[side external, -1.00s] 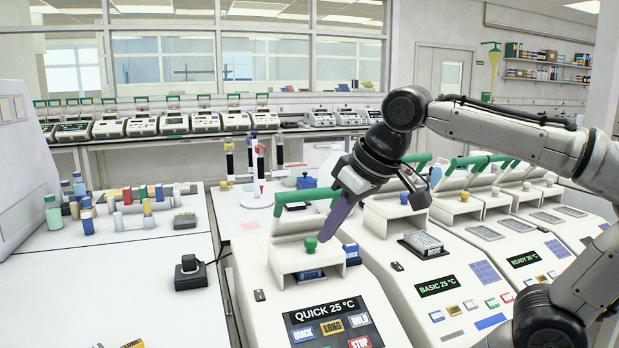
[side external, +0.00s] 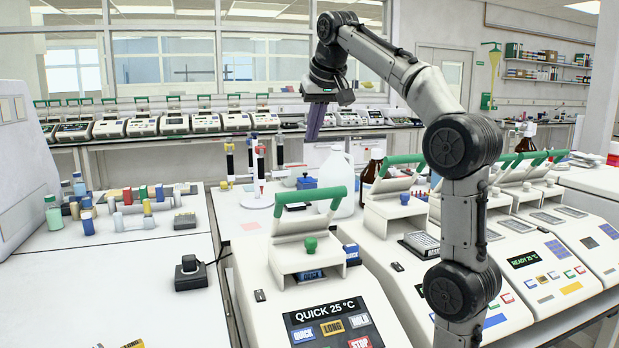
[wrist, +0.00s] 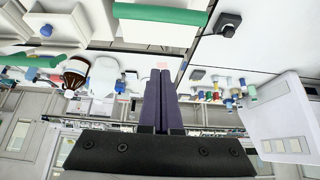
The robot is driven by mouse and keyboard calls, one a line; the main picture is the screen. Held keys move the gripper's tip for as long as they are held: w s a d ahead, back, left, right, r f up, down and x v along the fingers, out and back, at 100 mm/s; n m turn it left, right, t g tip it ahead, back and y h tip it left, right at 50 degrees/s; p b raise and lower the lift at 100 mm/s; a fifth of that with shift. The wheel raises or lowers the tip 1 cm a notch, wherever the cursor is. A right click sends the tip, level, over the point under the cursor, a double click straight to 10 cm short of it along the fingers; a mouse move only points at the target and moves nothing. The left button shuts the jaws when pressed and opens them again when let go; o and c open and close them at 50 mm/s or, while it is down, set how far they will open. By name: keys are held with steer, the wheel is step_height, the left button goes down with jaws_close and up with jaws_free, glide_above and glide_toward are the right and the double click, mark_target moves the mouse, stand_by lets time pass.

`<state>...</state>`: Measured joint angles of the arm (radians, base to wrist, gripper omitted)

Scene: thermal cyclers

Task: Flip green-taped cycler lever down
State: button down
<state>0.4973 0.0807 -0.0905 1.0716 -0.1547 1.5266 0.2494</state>
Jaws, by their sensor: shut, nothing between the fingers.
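The nearest cycler (side external: 330,300), with a display reading QUICK 25 °C, stands at front centre in the side view. Its green lever bar (side external: 310,196) stands raised above the white lid, and a green knob (side external: 310,244) sits in front of it. A green bar (wrist: 160,14) also crosses the top of the wrist view. I cannot tell which cycler is the green-taped one, since several have green bars. My gripper (side external: 312,138) is high above the nearest cycler, fingers pointing down, apart from the lever. Its purple fingers (wrist: 160,75) are together and empty.
More cyclers (side external: 525,262) with green bars stand to the right. A black device (side external: 190,272) and several coloured tubes occupy the left bench. The air around my gripper is clear.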

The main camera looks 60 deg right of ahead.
stand_by(0.3)
steer(key=shift+w+d+f, duration=0.3)
steer(key=shift+f, duration=1.6)
steer(key=shift+w+d+f, duration=0.3)
steer(key=shift+d+f, duration=0.05)
steer(key=shift+f, duration=1.5)
steer(key=shift+w+d+f, duration=0.3)
steer(key=shift+f, duration=1.6)
steer(key=shift+s, duration=0.1)
